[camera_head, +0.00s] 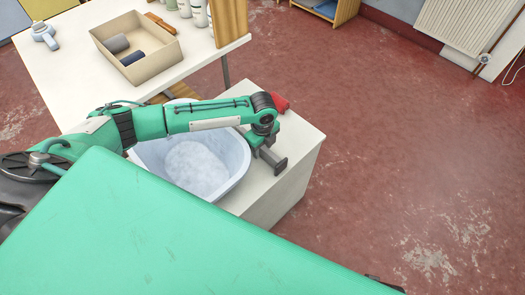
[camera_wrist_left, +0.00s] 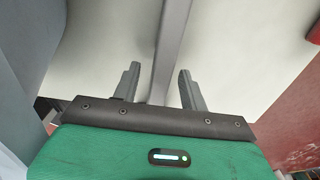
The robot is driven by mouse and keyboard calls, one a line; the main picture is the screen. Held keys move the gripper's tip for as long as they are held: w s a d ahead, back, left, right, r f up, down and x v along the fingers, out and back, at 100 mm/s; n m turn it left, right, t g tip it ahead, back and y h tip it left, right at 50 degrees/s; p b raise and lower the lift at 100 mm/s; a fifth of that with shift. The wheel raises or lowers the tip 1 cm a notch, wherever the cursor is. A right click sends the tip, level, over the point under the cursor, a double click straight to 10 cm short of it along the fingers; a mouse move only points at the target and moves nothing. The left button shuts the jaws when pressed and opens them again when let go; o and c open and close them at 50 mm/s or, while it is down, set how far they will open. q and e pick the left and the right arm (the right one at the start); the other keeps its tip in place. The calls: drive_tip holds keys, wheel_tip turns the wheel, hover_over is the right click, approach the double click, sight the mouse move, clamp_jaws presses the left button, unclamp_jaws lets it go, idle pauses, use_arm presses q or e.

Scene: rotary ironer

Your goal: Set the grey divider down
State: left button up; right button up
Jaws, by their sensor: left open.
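The grey divider (camera_wrist_left: 172,40) shows in the left wrist view as a long, narrow grey strip against a pale surface. My left gripper (camera_wrist_left: 159,72) is open, with one finger on each side of the strip and a visible gap to both. In the head view my left gripper (camera_head: 272,160) is over the white cabinet top (camera_head: 298,140), just right of the basin. There I cannot tell the divider apart from the dark grey fingers. How the strip's near end rests is hidden by the gripper body. My right gripper is not in view.
A pale blue basin (camera_head: 240,160) with whitish contents stands left of the gripper, under my left arm. A red item (camera_head: 280,103) lies at the cabinet's back. A white table (camera_head: 75,75) carries a beige box (camera_head: 155,66) with rolls. Red floor (camera_head: 400,150) is open to the right.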

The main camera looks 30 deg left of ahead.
use_arm(q)
drive_tip(key=shift+f, duration=0.95)
clamp_jaws()
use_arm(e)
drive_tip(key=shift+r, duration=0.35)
